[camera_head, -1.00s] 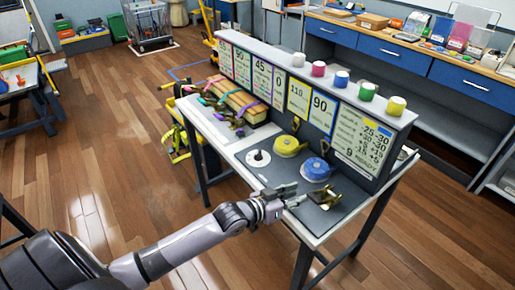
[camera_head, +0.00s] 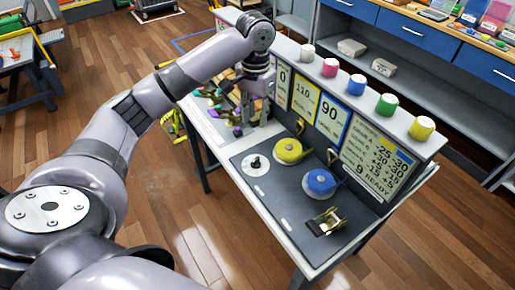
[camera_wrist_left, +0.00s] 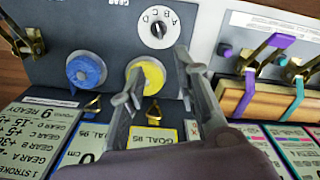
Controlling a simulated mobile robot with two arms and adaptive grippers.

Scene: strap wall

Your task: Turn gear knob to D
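The gear knob (camera_head: 255,164) is a white dial with a small black pointer, set in the dark panel of the bench. In the left wrist view the dial (camera_wrist_left: 158,29) shows letters around its rim near the top of the picture. I cannot tell which letter the pointer is on. My left gripper (camera_head: 253,119) points down just beyond the dial, near the wooden block with straps, and is apart from the dial. In the wrist view its two fingers (camera_wrist_left: 158,82) are spread with nothing between them. My right gripper is not in view.
A yellow strap reel (camera_head: 288,150), a blue reel (camera_head: 319,182) and a brass ratchet buckle (camera_head: 327,222) sit on the panel. The upright sign board (camera_head: 375,165) stands behind them, with coloured rolls on top. Colored clips on straps (camera_wrist_left: 262,62) lie at one side.

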